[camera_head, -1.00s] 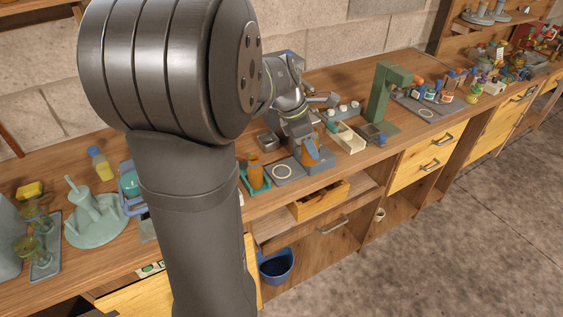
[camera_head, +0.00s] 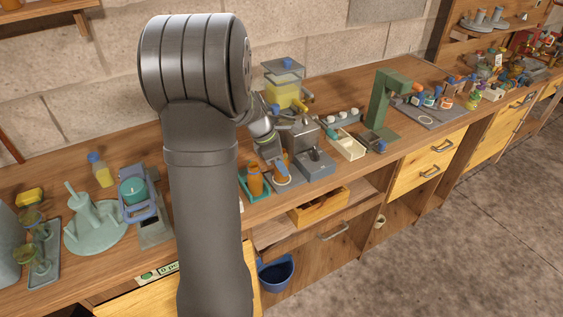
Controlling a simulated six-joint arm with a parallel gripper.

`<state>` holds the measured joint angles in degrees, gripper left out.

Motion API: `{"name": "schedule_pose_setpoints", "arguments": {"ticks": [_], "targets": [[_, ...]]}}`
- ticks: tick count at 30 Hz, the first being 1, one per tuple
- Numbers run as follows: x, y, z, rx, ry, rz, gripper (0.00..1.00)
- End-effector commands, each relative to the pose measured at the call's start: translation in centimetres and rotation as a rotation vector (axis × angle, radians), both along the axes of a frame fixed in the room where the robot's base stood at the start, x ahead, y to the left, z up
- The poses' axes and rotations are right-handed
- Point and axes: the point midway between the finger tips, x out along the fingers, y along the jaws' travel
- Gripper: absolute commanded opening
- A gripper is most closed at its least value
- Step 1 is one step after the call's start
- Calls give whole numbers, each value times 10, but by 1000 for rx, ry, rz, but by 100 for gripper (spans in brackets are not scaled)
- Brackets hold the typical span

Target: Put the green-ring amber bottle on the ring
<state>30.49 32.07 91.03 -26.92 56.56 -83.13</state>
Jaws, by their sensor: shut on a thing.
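My gripper (camera_head: 277,158) is small in the picture and partly hidden by my own arm. It is shut on an amber bottle (camera_head: 281,170), which is upright over the pale ring (camera_head: 282,181) on a grey plate. I cannot tell whether the bottle touches the ring. The green mark on this bottle is too small to make out. A second amber vessel (camera_head: 255,182) stands just left, in a teal tray (camera_head: 244,184).
A grey metal device (camera_head: 313,160) stands close right of the ring. Behind it is a yellow-filled container (camera_head: 284,93). A green stand (camera_head: 381,105) and a cream tray (camera_head: 348,146) are farther right.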

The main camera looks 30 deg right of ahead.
Motion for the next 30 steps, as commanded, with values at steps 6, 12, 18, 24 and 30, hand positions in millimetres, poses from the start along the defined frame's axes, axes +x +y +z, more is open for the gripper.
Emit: {"name": "schedule_pose_setpoints", "arguments": {"ticks": [6, 12, 18, 24, 30], "targets": [[0, 0, -1, 0, 0, 0, 16], [0, 0, -2, 0, -1, -1, 61], [0, 0, -2, 0, -1, -1, 61], [3, 3, 11, -2, -5, 1, 61], [8, 18, 48, -3, -4, 1, 61]]}}
